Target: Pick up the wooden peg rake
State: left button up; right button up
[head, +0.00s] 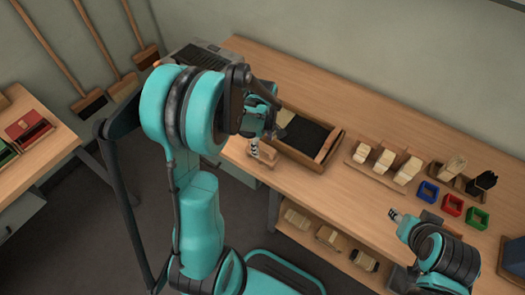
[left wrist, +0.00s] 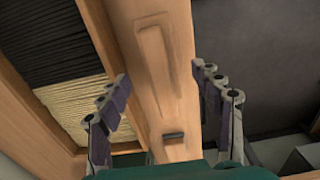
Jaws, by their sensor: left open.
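A wooden bar with a long recessed panel and a small dark slot, which looks like the peg rake (left wrist: 155,60), runs between the fingers in the left wrist view. In the head view a small wooden piece that seems to be the same rake (head: 266,159) lies at the bench's front edge, beside the bristle tray. My left gripper (left wrist: 158,75) is open, one finger on each side of the bar, with gaps showing. In the head view the left gripper (head: 254,147) is partly hidden by its own arm. My right gripper (head: 394,214) is over the bench front, its jaws too small to judge.
The wooden tray (head: 290,153) holds black and cream bristles close beside the rake. Brooms (head: 123,87) lean on the wall.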

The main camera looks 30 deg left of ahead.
aim_at(262, 153)
pick_arm(q)
notch_tip(262, 153, down, 5)
jog(key=shift+a+f+b, duration=0.15)
jog(key=shift+b, duration=1)
jog(key=c, duration=1.4)
